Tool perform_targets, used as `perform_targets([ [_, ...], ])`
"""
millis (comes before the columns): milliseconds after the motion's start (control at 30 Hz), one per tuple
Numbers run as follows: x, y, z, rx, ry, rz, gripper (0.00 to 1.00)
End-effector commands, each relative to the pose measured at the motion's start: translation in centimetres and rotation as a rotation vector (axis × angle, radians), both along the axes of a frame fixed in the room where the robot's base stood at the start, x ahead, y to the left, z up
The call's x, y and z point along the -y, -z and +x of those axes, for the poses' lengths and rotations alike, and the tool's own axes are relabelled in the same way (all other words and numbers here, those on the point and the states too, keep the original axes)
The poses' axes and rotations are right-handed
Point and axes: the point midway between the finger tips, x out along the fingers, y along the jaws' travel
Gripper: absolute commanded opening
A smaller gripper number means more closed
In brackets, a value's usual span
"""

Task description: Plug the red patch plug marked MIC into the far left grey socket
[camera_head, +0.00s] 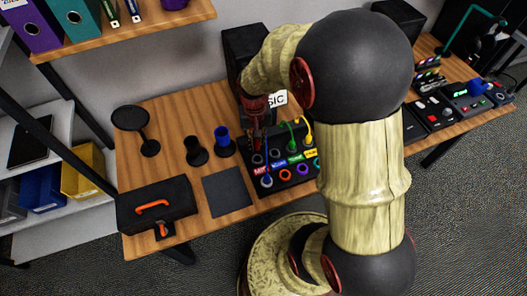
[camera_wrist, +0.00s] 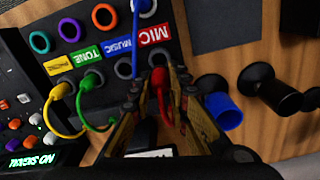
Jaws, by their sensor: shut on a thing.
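My gripper (camera_head: 258,138) is above the left end of the black patch panel (camera_head: 297,177). In the wrist view my gripper (camera_wrist: 161,82) is shut on the red plug (camera_wrist: 162,98). The plug's tip points toward the socket (camera_wrist: 157,61) beside the red MIC label (camera_wrist: 152,34); this is the far left socket of the panel's back row in the head view. Fingers and plug partly cover that socket, and I cannot tell whether the tip is inside it. The green plug (camera_wrist: 90,80) and yellow plug (camera_wrist: 65,91) sit in the same row, by the TONE and yellow labels.
A blue cable (camera_wrist: 135,40) runs past the MIC label to the panel's front row of coloured rings. A blue cup-like holder (camera_head: 222,138) and a black holder (camera_head: 195,151) stand left of the panel. A dark pad (camera_head: 227,192) and a black case (camera_head: 156,207) lie in front.

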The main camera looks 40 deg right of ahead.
Motion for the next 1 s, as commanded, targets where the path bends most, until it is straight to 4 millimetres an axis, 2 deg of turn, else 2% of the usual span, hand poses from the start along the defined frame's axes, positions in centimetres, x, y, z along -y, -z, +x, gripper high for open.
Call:
perform_targets([
  [267,0.1,0.5,0.1,0.0,0.042,0.0,0.0],
  [733,0.1,4.1,0.1,0.001,0.041,-0.001,0.0],
  [1000,0.1,4.7,0.1,0.001,0.041,-0.001,0.0],
])
